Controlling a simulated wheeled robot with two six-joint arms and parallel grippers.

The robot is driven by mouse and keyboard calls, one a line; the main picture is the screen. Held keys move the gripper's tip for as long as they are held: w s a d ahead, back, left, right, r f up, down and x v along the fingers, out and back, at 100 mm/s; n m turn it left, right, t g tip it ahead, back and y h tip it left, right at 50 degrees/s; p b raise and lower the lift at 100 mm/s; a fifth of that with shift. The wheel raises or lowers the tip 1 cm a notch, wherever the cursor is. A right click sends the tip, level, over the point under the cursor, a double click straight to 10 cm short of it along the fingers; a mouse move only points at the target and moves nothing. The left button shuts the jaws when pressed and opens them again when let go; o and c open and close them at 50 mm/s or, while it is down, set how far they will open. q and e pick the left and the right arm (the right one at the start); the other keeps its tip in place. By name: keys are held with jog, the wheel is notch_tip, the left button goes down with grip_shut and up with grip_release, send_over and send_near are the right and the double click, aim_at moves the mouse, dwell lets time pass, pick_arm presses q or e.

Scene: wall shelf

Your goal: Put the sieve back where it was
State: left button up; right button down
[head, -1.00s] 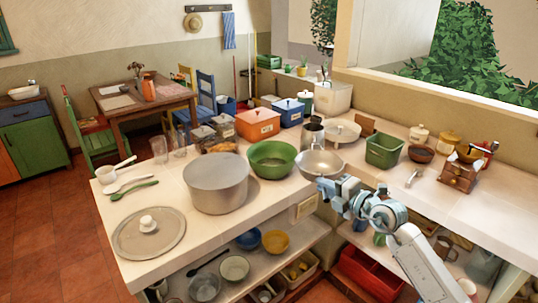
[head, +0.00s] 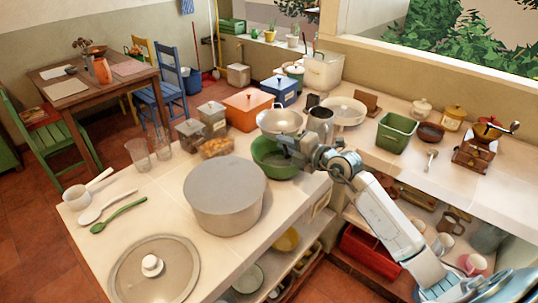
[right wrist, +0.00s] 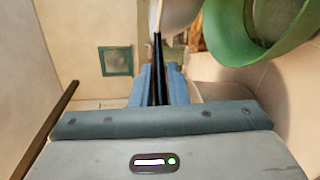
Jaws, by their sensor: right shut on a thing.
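The sieve (head: 280,121) is a round metal bowl with a dark handle. My right gripper (head: 292,145) is shut on the handle, which shows as a dark bar between the fingers in the right wrist view (right wrist: 158,85). The sieve is over the back edge of the green bowl (head: 262,168) on the counter; I cannot tell how far above. Part of the sieve's pale rim (right wrist: 180,14) shows at the top of the right wrist view. The green bowl also shows at its upper right (right wrist: 228,35). My left gripper is not in view.
A big grey pot (head: 225,195) stands in front of the green bowl. Behind are an orange box (head: 247,112), a dark metal canister (head: 320,124) and a pale bowl (head: 346,112). A green crate (head: 396,132) is to the right. Shelves lie below the counter.

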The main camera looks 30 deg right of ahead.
notch_tip(320, 180, down, 9)
jog(key=shift+s+b, duration=0.3)
jog(key=shift+b, duration=0.05)
jog(key=shift+d+f, duration=0.1)
jog(key=shift+f, duration=0.15)
jog(key=shift+f, duration=0.1)
jog(key=c, duration=1.4)
grip_release()
jog(key=p+v, duration=0.1)
jog(key=v, duration=1.1)
